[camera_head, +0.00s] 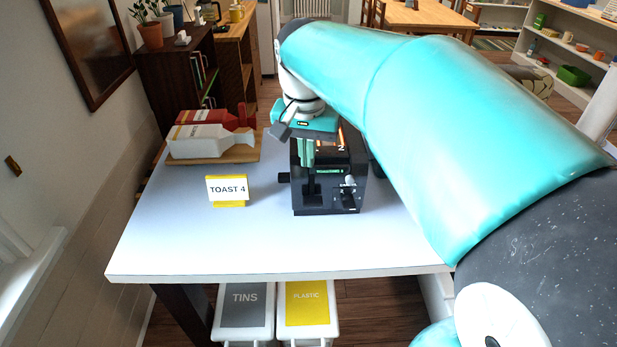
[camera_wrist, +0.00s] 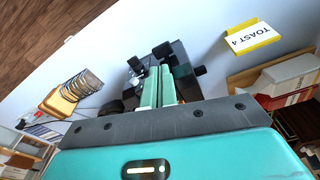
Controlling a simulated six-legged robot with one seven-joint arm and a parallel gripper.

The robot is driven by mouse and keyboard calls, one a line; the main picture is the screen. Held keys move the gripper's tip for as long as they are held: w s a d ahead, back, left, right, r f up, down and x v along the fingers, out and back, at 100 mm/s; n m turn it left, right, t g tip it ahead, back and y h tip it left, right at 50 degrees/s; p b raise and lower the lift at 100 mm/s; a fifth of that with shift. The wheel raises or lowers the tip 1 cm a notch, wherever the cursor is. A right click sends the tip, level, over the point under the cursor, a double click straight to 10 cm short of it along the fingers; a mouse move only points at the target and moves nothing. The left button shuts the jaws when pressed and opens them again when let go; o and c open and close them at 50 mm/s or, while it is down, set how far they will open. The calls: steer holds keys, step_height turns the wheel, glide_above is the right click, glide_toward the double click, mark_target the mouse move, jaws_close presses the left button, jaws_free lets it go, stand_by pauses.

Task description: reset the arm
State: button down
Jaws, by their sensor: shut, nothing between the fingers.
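My arm reaches from the right of the head view over the white table (camera_head: 180,245). My gripper (camera_head: 307,166) points down with its teal fingers together and nothing between them. It is just in front of a black toaster (camera_head: 348,195), overlapping its left part. Whether the fingers touch the toaster I cannot tell. An orange glow shows at the toaster's top. In the wrist view the closed fingers (camera_wrist: 160,72) point at the dark toaster (camera_wrist: 183,70), part of which the gripper hides.
A "TOAST 4" sign (camera_head: 228,189) stands left of the toaster. Red and white cartons lie on a wooden board (camera_head: 250,153) at back left. Bins marked TINS (camera_head: 244,312) and PLASTIC (camera_head: 307,310) sit below the front edge. A slatted holder (camera_wrist: 82,86) shows in the wrist view. The front left tabletop is clear.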

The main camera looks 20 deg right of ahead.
steer(key=shift+r, duration=0.65)
steer(key=shift+s, duration=0.2)
